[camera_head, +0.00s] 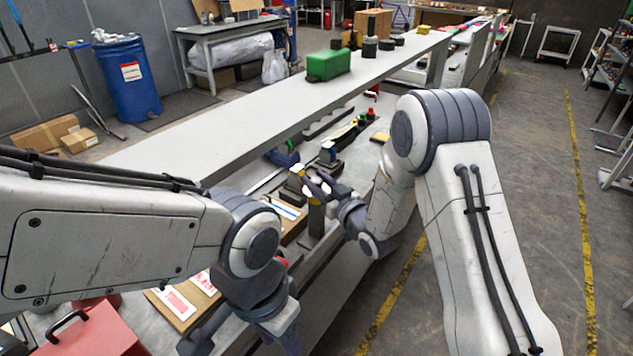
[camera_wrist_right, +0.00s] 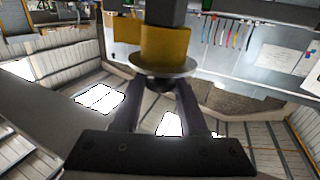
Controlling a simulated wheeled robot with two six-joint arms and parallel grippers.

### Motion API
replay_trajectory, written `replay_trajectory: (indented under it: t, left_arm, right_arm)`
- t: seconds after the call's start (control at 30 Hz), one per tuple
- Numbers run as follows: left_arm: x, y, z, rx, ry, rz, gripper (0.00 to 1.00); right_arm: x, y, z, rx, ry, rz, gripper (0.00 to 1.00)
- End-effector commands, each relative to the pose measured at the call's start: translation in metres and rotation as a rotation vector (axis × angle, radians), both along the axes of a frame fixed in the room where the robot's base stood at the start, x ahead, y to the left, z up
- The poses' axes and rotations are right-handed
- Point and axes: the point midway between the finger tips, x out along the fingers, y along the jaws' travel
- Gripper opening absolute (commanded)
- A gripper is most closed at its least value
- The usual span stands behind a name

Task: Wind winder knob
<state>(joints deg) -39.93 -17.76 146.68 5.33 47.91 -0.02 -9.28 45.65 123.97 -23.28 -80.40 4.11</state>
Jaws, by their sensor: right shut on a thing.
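My right gripper (camera_head: 318,188) is over the bench's lower shelf in the head view, beside a small yellow-topped post (camera_head: 316,218). In the right wrist view its two dark fingers (camera_wrist_right: 160,86) are shut on a small dark knob (camera_wrist_right: 160,82). The knob sits against a pale round disc (camera_wrist_right: 164,69) with a yellow cylinder (camera_wrist_right: 165,45) behind it. The knob is mostly hidden by my gripper in the head view.
A long grey upper shelf (camera_head: 240,121) runs over the work surface, with a green box (camera_head: 328,65) on it. A clipboard (camera_head: 186,299) and a red box (camera_head: 92,335) are at the lower left. A blue barrel (camera_head: 130,80) stands far left.

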Motion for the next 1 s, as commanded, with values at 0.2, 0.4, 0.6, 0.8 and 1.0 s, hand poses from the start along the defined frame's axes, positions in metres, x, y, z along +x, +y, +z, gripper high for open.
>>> replay_trajectory:
  t: [0.2, 0.4, 0.6, 0.8, 1.0]
  left_arm:
    - [0.0, 0.0, -0.015, 0.0, 0.0, 0.0, 0.5]
    - [0.0, 0.0, -0.025, 0.0, 0.0, 0.0, 0.5]
    - [0.0, 0.0, -0.031, 0.0, 0.0, 0.0, 0.5]
    - [0.0, 0.0, -0.036, 0.0, 0.0, 0.0, 0.5]
    - [0.0, 0.0, -0.043, 0.0, 0.0, 0.0, 0.5]
  right_arm:
    - [0.002, -0.003, -0.003, -0.001, -0.003, 0.131, 0.0]
    - [0.002, -0.003, -0.002, -0.001, -0.005, 0.313, 0.0]
    - [0.002, -0.003, -0.002, -0.002, -0.003, 0.504, 0.0]
    - [0.002, -0.002, -0.002, -0.003, -0.003, 0.696, 0.0]
    - [0.002, -0.002, -0.003, -0.003, -0.003, 0.888, 0.0]
